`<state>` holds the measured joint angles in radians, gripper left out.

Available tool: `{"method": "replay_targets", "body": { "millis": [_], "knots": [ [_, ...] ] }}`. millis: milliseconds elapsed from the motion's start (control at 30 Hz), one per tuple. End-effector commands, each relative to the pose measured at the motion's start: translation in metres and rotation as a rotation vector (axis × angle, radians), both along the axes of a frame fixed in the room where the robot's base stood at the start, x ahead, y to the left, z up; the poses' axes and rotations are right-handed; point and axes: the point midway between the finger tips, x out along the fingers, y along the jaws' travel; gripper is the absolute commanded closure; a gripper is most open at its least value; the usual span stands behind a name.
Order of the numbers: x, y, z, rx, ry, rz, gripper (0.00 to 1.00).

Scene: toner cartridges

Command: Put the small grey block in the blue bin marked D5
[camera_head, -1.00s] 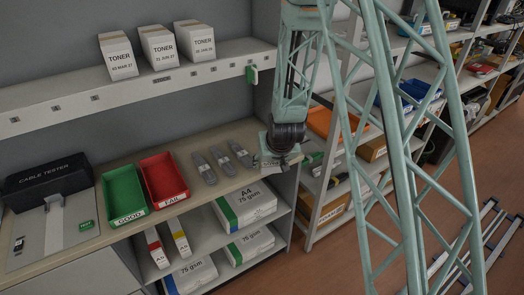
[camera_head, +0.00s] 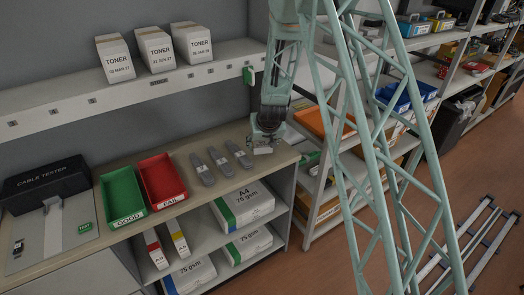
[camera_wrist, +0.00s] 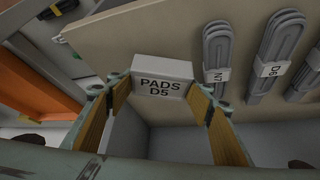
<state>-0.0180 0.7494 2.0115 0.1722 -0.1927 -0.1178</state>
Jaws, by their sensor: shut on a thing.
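The small grey block (camera_wrist: 162,70) shows in the wrist view, with a pale label reading "PADS D5". My gripper (camera_wrist: 161,92) is shut on it, with one finger pad at each side. In the head view, my gripper (camera_head: 264,142) hangs over the right end of the workbench, and the block (camera_head: 263,151) shows as a small pale shape at its tip. Whether the block touches the bench cannot be told. Blue bins (camera_head: 408,92) stand on the rack to the right, partly behind my lattice structure; no D5 mark is readable on them.
Green (camera_head: 107,201) and red (camera_head: 180,180) trays and a cable tester (camera_head: 45,181) stand farther left. TONER boxes (camera_head: 155,50) line the upper shelf. An orange bin (camera_head: 312,121) sits on the right-hand rack.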

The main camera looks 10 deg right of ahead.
Motion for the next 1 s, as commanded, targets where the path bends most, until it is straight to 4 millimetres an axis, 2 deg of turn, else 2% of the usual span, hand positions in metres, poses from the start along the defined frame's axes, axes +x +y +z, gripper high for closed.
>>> {"method": "replay_targets", "body": {
  "millis": [433, 800, 1000],
  "knots": [
    [0.001, 0.000, -0.002, 0.000, 0.001, 0.001, 0.65],
    [0.000, 0.000, -0.030, 0.000, 0.002, 0.000, 0.65],
    [0.001, 0.000, -0.035, 0.000, 0.001, 0.001, 0.65]
  ]
}}
